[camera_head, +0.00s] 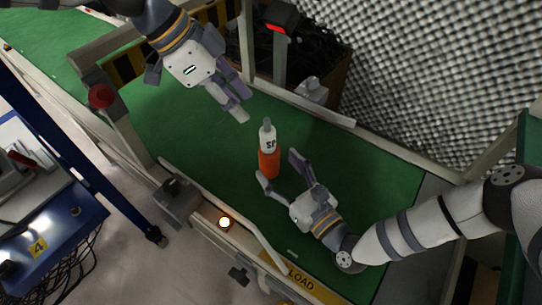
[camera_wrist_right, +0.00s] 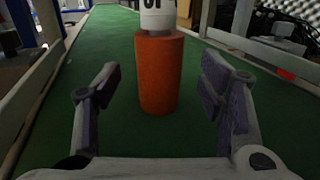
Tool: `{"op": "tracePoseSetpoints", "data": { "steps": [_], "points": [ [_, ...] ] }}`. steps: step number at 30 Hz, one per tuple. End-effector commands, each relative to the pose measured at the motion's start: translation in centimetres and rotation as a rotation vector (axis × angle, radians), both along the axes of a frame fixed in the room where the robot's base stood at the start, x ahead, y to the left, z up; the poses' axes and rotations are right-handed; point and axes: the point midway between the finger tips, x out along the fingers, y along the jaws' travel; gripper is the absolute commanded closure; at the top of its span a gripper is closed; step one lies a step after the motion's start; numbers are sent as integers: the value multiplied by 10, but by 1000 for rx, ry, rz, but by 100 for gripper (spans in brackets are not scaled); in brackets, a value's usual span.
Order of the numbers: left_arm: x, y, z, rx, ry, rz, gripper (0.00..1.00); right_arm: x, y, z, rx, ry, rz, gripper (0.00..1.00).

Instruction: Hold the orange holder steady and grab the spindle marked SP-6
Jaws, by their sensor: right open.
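The orange holder (camera_head: 269,165) stands upright on the green belt, with the white spindle (camera_head: 267,139) rising from its top. My right gripper (camera_head: 277,164) is open and points at the holder. In the right wrist view the orange holder (camera_wrist_right: 159,75) shows between and just beyond the spread fingers (camera_wrist_right: 160,85), with a gap on both sides. The white spindle (camera_wrist_right: 158,17) is cut off at the top there. My left gripper (camera_head: 244,107) hangs up and left of the spindle, apart from it; its finger opening is unclear.
The green conveyor belt (camera_head: 180,125) is mostly clear around the holder. Rails run along both sides, with a lit round lamp (camera_head: 224,222) at the front and a red button (camera_head: 101,96) at left. A post with a red-lit device (camera_head: 278,25) stands behind. Grey foam (camera_head: 400,70) covers the wall.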

Motion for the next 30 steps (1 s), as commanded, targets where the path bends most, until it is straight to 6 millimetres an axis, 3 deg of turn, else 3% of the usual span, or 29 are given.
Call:
{"op": "tracePoseSetpoints", "data": {
  "steps": [6, 17, 24, 30],
  "points": [
    [0, 0, 0, 0, 0, 0, 67, 28, 20, -1, -2, 2, 2, 37],
    [0, 0, 0, 0, 0, 0, 67, 35, 24, -1, -1, 5, 2, 37],
    [0, 0, 0, 0, 0, 0, 67, 35, 24, -1, -1, 5, 2, 91],
    [0, 0, 0, 0, 0, 0, 67, 34, 24, -1, -1, 5, 2, 93]
  ]
}}
